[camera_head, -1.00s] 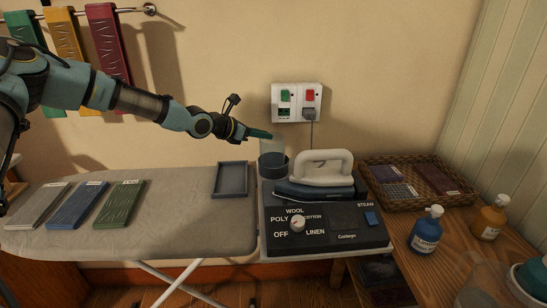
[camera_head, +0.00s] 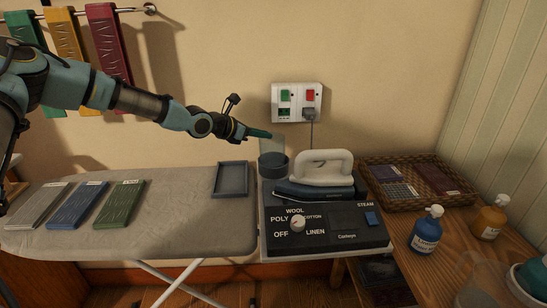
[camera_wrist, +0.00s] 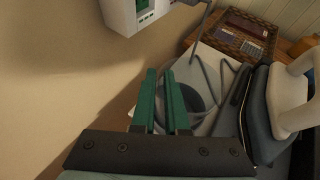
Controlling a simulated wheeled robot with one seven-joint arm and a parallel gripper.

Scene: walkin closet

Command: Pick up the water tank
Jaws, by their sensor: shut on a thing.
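The water tank (camera_head: 272,147) is a pale, translucent vessel at the back left of the iron's base unit. It stands just above a dark round socket (camera_head: 272,170). My gripper (camera_head: 260,134) is at the tank's top, coming from the left, with its green fingers level. In the wrist view the green fingers of my gripper (camera_wrist: 161,78) are close together, shut on the tank. The tank is see-through there and its outline is hard to make out. I cannot tell whether its bottom is clear of the socket.
The white-handled iron (camera_head: 325,170) rests on the base unit (camera_head: 330,232) right of the tank. The wall socket (camera_head: 297,102) with a plug and cord is behind. A grey tray (camera_head: 230,180) lies on the ironing board (camera_head: 190,220). A wicker basket (camera_head: 418,205) is at right.

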